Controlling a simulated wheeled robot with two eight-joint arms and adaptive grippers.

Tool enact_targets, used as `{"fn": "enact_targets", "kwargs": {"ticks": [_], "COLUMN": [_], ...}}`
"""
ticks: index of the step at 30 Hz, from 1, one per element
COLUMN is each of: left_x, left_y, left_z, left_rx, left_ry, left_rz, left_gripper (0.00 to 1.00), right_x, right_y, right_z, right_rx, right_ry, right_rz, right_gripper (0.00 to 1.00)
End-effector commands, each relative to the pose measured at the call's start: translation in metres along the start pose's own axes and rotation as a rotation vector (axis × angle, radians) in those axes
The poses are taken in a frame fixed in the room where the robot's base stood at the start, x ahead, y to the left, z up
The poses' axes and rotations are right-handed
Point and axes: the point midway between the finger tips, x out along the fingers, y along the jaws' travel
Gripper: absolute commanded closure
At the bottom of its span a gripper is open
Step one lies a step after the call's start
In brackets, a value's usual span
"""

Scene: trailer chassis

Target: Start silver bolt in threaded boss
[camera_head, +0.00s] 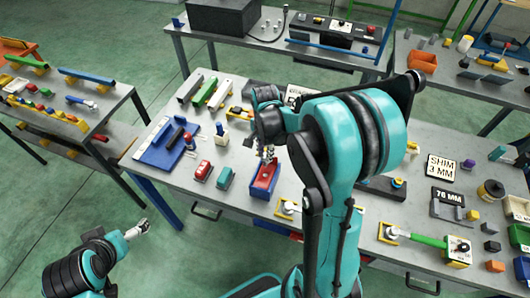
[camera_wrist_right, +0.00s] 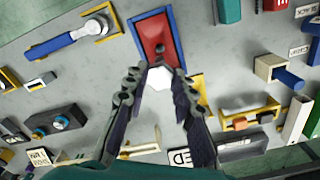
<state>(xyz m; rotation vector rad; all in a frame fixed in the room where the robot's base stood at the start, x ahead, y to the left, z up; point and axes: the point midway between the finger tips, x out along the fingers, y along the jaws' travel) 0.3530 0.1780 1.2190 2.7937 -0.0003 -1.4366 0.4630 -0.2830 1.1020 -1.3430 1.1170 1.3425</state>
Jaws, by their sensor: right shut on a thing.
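My right gripper (camera_head: 267,158) is above the red block in a blue holder (camera_head: 264,178) on the middle table. In the right wrist view its fingertips (camera_wrist_right: 160,82) are closed around a pale silver hexagonal piece (camera_wrist_right: 160,76), which looks like the silver bolt's head. The red block (camera_wrist_right: 153,28) in its blue frame is just beyond the fingertips, with a small dark round spot (camera_wrist_right: 160,47) close to the bolt. The bolt's shank is hidden, so I cannot tell whether it touches the block. My left gripper (camera_head: 138,229) is low at the left, away from the table; its finger state is unclear.
Left of the holder are a red block (camera_head: 203,169), a teal block (camera_head: 225,178) and a blue tray (camera_head: 157,150). A green-handled tool (camera_head: 428,240) lies at right. In the wrist view, a blue-handled tool (camera_wrist_right: 62,40) lies at upper left.

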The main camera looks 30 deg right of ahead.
Motion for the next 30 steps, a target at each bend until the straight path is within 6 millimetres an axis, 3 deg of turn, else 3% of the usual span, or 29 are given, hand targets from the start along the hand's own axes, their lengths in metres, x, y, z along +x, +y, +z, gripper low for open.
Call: {"fn": "enact_targets", "kwargs": {"ticks": [16,30], "left_x": [0.04,0.045], "left_y": [0.0,0.0], "left_z": [0.029,0.032], "left_rx": [0.0,0.0], "left_ry": [0.0,0.0], "left_rz": [0.0,0.0], "left_gripper": [0.0,0.0], "right_x": [0.055,0.061], "right_y": [0.0,0.0], "right_z": [0.0,0.0], "right_rx": [0.0,0.0], "right_ry": [0.0,0.0], "right_rz": [0.0,0.0], "right_gripper": [1.0,1.0]}}
